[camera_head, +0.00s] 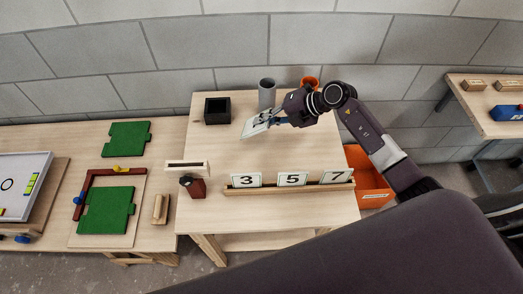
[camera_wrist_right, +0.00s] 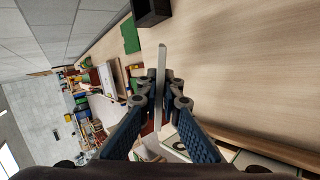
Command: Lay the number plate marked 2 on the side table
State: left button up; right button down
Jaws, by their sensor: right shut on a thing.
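My right gripper (camera_head: 277,120) is shut on a white number plate (camera_head: 256,125), held tilted above the middle table (camera_head: 235,151). The plate bears a dark mark that I cannot read clearly. In the right wrist view the plate (camera_wrist_right: 161,72) shows edge-on between the fingertips (camera_wrist_right: 160,92). Plates marked 3 (camera_head: 246,180), 5 (camera_head: 292,179) and 7 (camera_head: 337,176) stand in a row in a wooden rack (camera_head: 290,189) at the table's front. Another table (camera_head: 465,92) stands at the right; I cannot tell whether it is the side table. My left gripper is out of view.
A black box (camera_head: 217,111), a grey cup (camera_head: 267,94) and an orange cup (camera_head: 310,82) stand at the back. A slotted block (camera_head: 187,168) and dark red object (camera_head: 196,188) are front left. An orange bin (camera_head: 368,180) is right. The left bench (camera_head: 60,140) holds green pieces.

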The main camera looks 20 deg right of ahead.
jog(key=shift+d+f, duration=0.2)
jog(key=shift+f, duration=0.1)
notch_tip(320, 180, down, 9)
jog(key=b, duration=0.8)
jog(key=shift+r, duration=0.15)
jog(key=shift+f+b, duration=0.4)
jog(key=shift+f, duration=0.05)
jog(key=c, duration=2.3)
grip_release()
jog(key=shift+r, duration=0.1)
jog(key=p+v, duration=0.5)
jog(key=v, duration=0.3)
jog(key=shift+p, duration=0.35)
